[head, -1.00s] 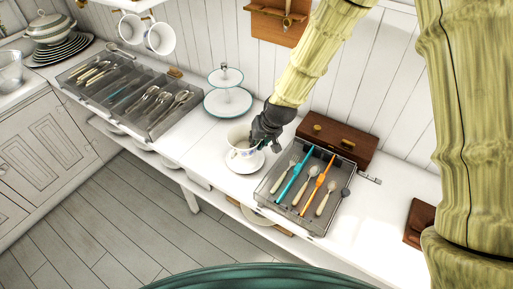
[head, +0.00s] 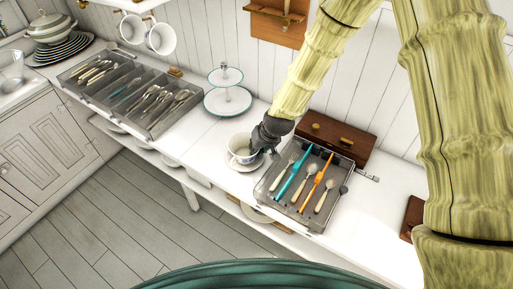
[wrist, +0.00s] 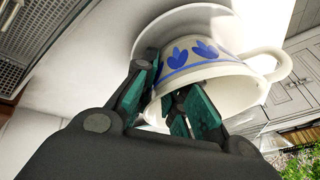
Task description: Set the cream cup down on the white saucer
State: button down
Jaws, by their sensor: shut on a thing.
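The cream cup (head: 241,148), with a blue flower pattern, is at the white saucer (head: 245,163) on the white counter. My gripper (head: 262,146) is shut on the cup's right side in the head view. In the wrist view my gripper (wrist: 165,105) has one finger inside the cup (wrist: 205,65) and one outside, pinching its wall. The cup's handle points away from the fingers. The saucer (wrist: 150,32) shows right behind the cup's base. The cup looks on or just above the saucer; I cannot tell whether they touch.
A grey cutlery tray (head: 292,205) stands close on the right, with a brown wooden box (head: 338,137) behind it. A two-tier stand (head: 227,99) is behind the cup. A larger cutlery tray (head: 130,95) is at left. Counter left of the saucer is clear.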

jog(key=shift+f, duration=0.15)
jog(key=c, duration=1.5)
grip_release()
jog(key=shift+o, duration=0.2)
jog(key=shift+s, duration=0.1)
jog(key=shift+r, duration=0.35)
jog(key=b+v, duration=0.3)
jog(key=v, duration=0.9)
